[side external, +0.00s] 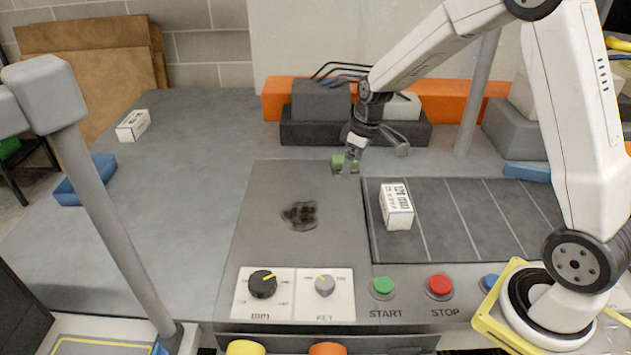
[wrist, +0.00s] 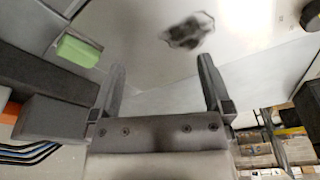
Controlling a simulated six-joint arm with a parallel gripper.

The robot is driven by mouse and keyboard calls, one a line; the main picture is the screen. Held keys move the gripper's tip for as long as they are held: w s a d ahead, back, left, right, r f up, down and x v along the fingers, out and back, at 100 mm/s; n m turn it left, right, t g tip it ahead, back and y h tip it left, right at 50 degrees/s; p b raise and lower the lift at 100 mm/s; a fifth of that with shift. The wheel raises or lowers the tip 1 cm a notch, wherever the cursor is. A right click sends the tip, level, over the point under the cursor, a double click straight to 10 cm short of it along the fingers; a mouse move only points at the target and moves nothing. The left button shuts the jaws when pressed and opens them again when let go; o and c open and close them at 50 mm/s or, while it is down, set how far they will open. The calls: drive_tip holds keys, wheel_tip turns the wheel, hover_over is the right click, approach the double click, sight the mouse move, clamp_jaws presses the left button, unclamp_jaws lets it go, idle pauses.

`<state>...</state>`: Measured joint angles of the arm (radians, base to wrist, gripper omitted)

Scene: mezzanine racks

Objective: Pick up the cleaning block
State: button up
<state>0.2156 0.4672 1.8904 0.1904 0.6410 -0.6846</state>
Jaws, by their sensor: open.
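The cleaning block is most likely the small green block (side external: 337,161) on the grey panel in the side external view, partly hidden by a finger of my gripper (side external: 374,160). In the wrist view the green block (wrist: 78,50) lies to the left, outside the space between the fingers. My gripper (wrist: 162,66) is open with nothing between its fingers. A dark smudge (side external: 300,214) marks the grey panel; it also shows at the top of the wrist view (wrist: 188,31).
A white printed box (side external: 397,207) stands on the dark ribbed mat (side external: 460,220) to the right. Dark grey blocks (side external: 320,100) and an orange beam (side external: 273,100) stand behind my gripper. Knobs and buttons line the front. The table at left is largely clear.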

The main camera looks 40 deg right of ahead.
drive_tip(key=w+d+f+n+y, duration=0.1)
drive_tip(key=w+d+f+n, duration=0.2)
drive_tip(key=w+d, duration=0.5)
drive_tip(key=n+y, duration=0.1)
drive_tip(key=n, duration=0.2)
approach(337, 160)
drive_tip(key=shift+s+d+f+t, duration=0.15)
drive_tip(key=shift+s+d+f, duration=0.25)
drive_tip(key=shift+f, duration=0.2)
drive_tip(key=shift+s+d+f+t, duration=0.15)
drive_tip(key=shift+s+d+f, duration=0.25)
drive_tip(key=shift+f, duration=0.2)
drive_tip(key=shift+w+d+f+y, duration=0.2)
drive_tip(key=shift+d+y, duration=0.2)
drive_tip(key=shift+d, duration=0.2)
drive_tip(key=shift+x, duration=3.9)
drive_tip(key=shift+w+a+r, duration=0.15)
drive_tip(key=shift+w, duration=0.05)
drive_tip(key=c, duration=1.1)
